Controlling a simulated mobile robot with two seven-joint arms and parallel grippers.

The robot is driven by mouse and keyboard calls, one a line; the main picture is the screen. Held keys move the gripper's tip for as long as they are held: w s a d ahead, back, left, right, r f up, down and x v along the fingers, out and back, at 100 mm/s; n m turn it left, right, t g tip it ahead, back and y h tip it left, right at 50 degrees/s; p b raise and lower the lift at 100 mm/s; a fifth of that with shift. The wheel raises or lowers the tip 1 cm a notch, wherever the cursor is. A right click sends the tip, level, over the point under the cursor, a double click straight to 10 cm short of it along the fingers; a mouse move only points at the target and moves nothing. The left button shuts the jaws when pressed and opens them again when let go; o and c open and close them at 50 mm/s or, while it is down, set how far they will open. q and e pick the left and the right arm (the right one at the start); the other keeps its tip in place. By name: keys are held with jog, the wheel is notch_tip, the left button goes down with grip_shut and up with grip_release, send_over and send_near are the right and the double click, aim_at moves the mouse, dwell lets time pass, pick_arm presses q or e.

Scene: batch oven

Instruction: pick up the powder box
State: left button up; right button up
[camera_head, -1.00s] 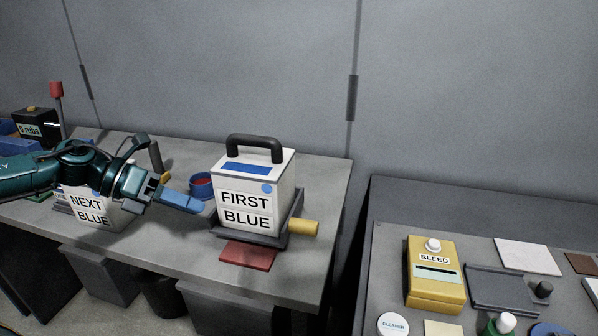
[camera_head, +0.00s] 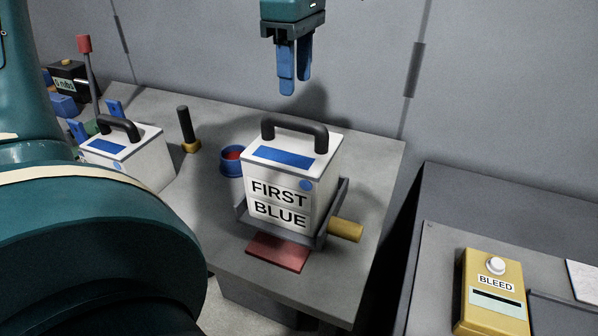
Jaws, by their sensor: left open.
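A white powder box (camera_head: 318,176) labelled "FIRST BLUE" stands upright in a shallow grey tray (camera_head: 328,232) on the grey table. It has a black arched handle and a blue strip on top. My left gripper (camera_head: 294,86) points down above the box, its two blue fingers a little apart, empty and clear of the handle. A second white box (camera_head: 125,148) with a black handle stands at the left, partly hidden by my arm. My right gripper is not seen.
A blue cup (camera_head: 232,161) with red inside and a black peg on a yellow base (camera_head: 190,147) stand left of the box. A yellow cylinder (camera_head: 345,230) sticks out right of the tray. A red plate (camera_head: 278,252) lies in front. A yellow "BLEED" device (camera_head: 494,290) is on the right bench.

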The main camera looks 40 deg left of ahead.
aim_at(295, 121)
pick_arm(q)
jog(key=f+p, duration=0.1)
jog(key=f, duration=0.8)
jog(key=shift+s+f, duration=0.15)
jog(key=shift+s, duration=0.05)
jog(key=shift+c, duration=0.3)
grip_shut()
dwell(0.8)
jog(key=shift+w+a+r, duration=0.1)
jog(key=shift+w+r, duration=0.05)
jog(key=shift+r, duration=0.1)
